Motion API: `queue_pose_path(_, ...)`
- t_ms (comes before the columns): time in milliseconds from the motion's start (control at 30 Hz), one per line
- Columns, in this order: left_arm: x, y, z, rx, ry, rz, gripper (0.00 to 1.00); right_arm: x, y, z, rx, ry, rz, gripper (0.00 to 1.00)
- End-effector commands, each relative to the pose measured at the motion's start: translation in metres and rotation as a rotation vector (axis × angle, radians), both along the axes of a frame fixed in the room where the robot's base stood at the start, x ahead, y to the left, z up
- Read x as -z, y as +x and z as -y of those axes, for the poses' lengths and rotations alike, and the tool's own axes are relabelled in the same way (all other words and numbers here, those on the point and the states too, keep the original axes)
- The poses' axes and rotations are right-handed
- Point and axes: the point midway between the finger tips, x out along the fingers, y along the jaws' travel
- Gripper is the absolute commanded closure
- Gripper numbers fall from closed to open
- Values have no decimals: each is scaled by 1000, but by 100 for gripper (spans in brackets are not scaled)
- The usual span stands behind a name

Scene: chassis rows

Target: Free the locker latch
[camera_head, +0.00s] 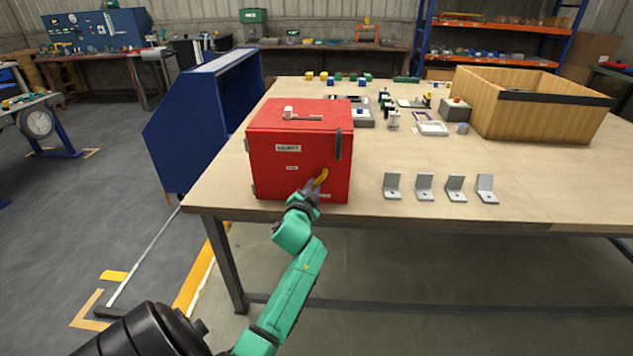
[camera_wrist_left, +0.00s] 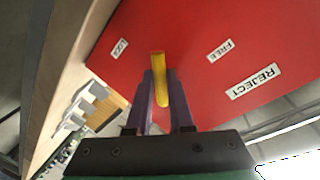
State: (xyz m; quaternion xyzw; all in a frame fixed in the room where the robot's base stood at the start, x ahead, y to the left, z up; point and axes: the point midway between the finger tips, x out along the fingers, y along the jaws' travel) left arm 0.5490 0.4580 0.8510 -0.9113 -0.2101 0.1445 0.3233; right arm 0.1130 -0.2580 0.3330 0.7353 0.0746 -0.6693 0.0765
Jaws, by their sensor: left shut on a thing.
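The red locker (camera_head: 274,163) stands at the near left edge of the wooden bench, its door facing me. Its latch is a yellow lever (camera_head: 321,177) low on the right part of the door, tilted in the head view. My left gripper (camera_head: 312,187) is at the latch, its fingers shut on the lever. In the left wrist view the yellow lever (camera_wrist_left: 159,82) lies between the two fingers of my left gripper (camera_wrist_left: 160,84). Labels on the door read "REJECT" (camera_wrist_left: 253,82) and "FREE" (camera_wrist_left: 221,50). My right gripper does not show.
Several grey metal brackets (camera_head: 425,187) stand in a row right of the locker. A wooden crate (camera_head: 535,105) sits at the back right. Small parts lie behind the locker. A blue panel (camera_head: 205,123) stands left of the bench. The bench front at right is clear.

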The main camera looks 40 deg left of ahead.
Motion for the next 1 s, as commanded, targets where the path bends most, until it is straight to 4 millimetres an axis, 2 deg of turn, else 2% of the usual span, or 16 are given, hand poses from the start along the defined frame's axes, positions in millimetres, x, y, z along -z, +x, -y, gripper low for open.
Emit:
queue_pose_path(33,-4,-2,-2,-3,35,-34,100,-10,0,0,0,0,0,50)
queue_pose_path(500,-21,-8,-11,-4,388,-301,100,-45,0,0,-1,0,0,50)
queue_pose_path(1000,-35,-9,-13,-7,645,-493,100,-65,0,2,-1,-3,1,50)
